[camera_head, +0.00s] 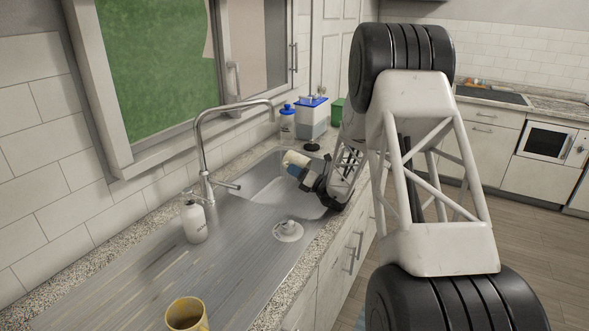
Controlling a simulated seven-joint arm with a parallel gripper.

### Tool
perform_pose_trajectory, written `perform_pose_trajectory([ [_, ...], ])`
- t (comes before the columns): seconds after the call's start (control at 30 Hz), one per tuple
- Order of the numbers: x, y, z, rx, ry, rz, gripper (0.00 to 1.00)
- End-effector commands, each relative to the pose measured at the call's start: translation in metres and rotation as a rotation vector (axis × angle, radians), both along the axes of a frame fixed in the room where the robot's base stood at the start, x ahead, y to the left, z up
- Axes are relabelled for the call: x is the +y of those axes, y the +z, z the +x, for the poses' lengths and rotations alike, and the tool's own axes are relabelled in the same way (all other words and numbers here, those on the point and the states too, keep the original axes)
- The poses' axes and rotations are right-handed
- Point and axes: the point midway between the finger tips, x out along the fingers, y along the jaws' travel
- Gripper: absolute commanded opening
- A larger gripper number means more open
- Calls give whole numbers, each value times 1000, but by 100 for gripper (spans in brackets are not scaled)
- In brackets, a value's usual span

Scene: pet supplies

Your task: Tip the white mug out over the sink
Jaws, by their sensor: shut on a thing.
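My gripper (305,177) is over the sink basin (262,192), at the end of my arm coming in from the right. It is shut on a small cream-white thing (295,158), which appears to be the white mug. The mug is tilted and sits above the basin. Its opening and contents are too small to make out, and the gripper hides part of it.
A yellow mug (187,315) stands on the drainboard (150,270) in front. A white soap bottle (194,222) and the tall faucet (203,150) are left of the basin. Blue-lidded containers (311,118) stand behind.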

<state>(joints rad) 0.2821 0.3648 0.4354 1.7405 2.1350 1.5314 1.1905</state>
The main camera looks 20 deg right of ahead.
Motion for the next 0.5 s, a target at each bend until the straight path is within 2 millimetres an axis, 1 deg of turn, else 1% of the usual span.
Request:
perform_pose_trajectory([
  [0.27,6,4,3,65,25,-52,0],
  [0.5,16,10,6,213,56,-183,0],
])
